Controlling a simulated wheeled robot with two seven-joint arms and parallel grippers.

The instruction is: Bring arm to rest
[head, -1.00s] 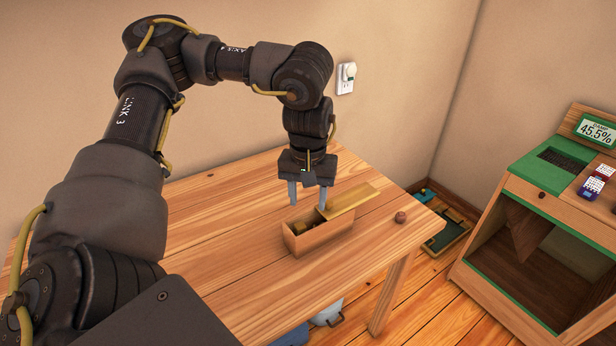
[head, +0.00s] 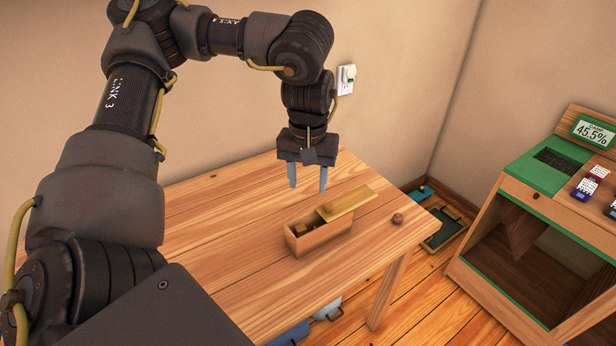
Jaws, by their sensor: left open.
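My left arm reaches in from the left over the wooden table. My left gripper (head: 308,176) points down with its two fingers apart and nothing between them. It hangs above the table, behind and above a small wooden box (head: 320,243). The box's lid (head: 347,203) is slid partly off toward the right, and dark contents show inside the open left part. My right arm is not in view.
The wooden table (head: 220,250) is mostly clear around the box. A small brown ball-like object (head: 397,219) lies near its right edge. A green-topped wooden cabinet (head: 541,172) stands at right. Blue containers (head: 328,308) sit under the table.

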